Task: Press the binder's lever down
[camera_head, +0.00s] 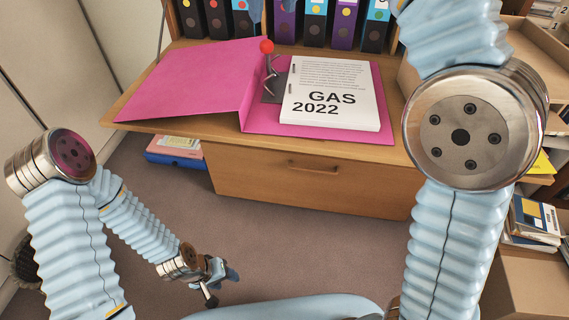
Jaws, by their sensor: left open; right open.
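An open pink binder (200,82) lies on the wooden desk top, its cover spread to the left. A stack of white paper (333,90) marked "GAS 2022" lies on its right side. The metal lever (270,68) with a red ball tip (266,47) stands up at the binder's mechanism, left of the paper. My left gripper (222,285) is open, low over the floor in front of the desk, far from the binder. Of my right gripper (271,9), only blue fingertips show at the top edge, apart and above the lever; the rest is out of view.
Several upright binders (344,22) stand at the back of the desk (160,112). A closed drawer (310,185) is below its front edge. A pink and blue pile (175,151) lies under the desk at left. Shelves with books (535,218) stand at right. The front floor is clear.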

